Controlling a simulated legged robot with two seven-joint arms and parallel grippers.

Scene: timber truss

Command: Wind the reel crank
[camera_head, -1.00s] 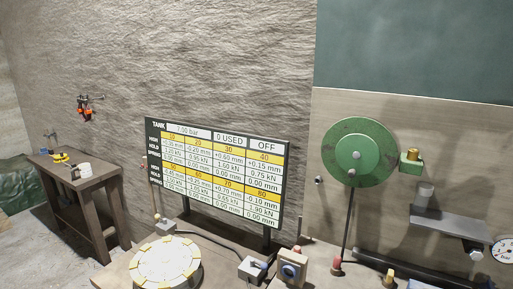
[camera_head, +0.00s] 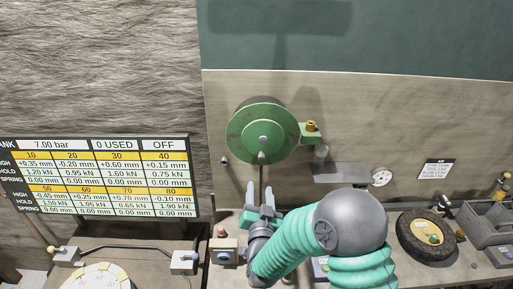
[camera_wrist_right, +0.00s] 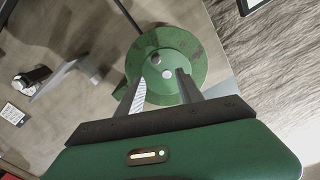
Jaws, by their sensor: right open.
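A dark line hangs down from the reel. My right gripper (camera_head: 261,192) is open and empty, below the reel and apart from it in the head view. My left gripper is not in view.
A green bracket with a brass knob (camera_head: 311,128) is right of the reel. A grey shelf (camera_head: 341,173) and a gauge (camera_head: 381,177) are further right. A tyre (camera_head: 427,236) and grey toolbox (camera_head: 490,229) lie on the bench. The tank board (camera_head: 100,178) stands left.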

